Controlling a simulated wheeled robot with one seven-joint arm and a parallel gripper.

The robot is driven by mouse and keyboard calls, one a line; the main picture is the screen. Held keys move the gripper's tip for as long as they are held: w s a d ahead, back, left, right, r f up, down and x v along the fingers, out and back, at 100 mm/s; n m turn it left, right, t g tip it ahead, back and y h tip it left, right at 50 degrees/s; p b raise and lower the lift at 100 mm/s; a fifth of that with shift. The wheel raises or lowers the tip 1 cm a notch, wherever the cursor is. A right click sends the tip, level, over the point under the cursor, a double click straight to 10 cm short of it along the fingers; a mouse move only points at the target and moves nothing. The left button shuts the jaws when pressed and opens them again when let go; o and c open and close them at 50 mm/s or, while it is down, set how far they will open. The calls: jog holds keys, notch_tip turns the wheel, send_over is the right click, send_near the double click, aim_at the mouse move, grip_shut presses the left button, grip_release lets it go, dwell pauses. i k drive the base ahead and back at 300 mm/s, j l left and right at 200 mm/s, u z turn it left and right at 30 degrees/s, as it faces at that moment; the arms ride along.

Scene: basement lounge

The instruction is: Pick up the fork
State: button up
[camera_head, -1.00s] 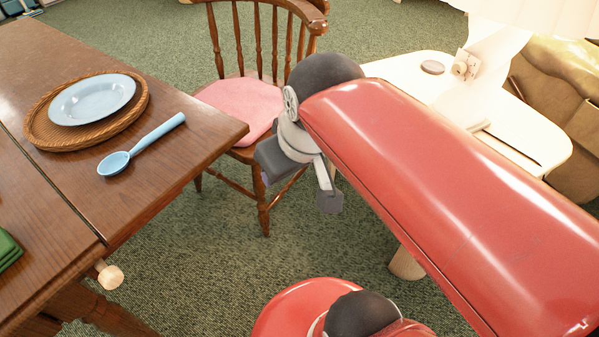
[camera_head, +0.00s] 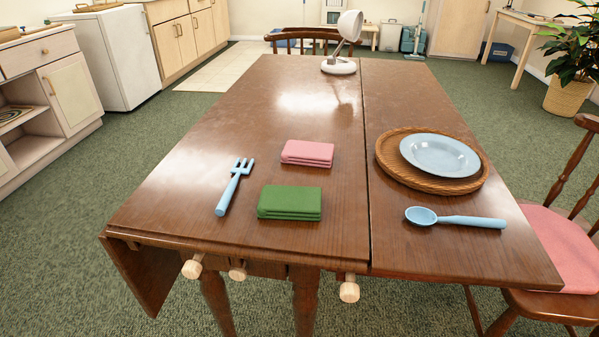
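The light blue fork (camera_head: 233,188) lies on the left part of the brown wooden table (camera_head: 190,228). Its tines point away from me and its handle points toward the near edge. Bare tabletop surrounds it, with the green folded cloth to its right. My gripper does not show in the current head view.
A green folded cloth (camera_head: 290,202) and a pink one (camera_head: 307,152) lie mid-table. At right are a wicker tray (camera_head: 391,165) with a light blue plate (camera_head: 440,155), and a blue spoon (camera_head: 455,218). A white lamp (camera_head: 341,55) stands at the far end. A chair (camera_head: 562,245) is at right.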

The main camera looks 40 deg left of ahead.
aim_at(222, 207)
jog(key=u, duration=2.15)
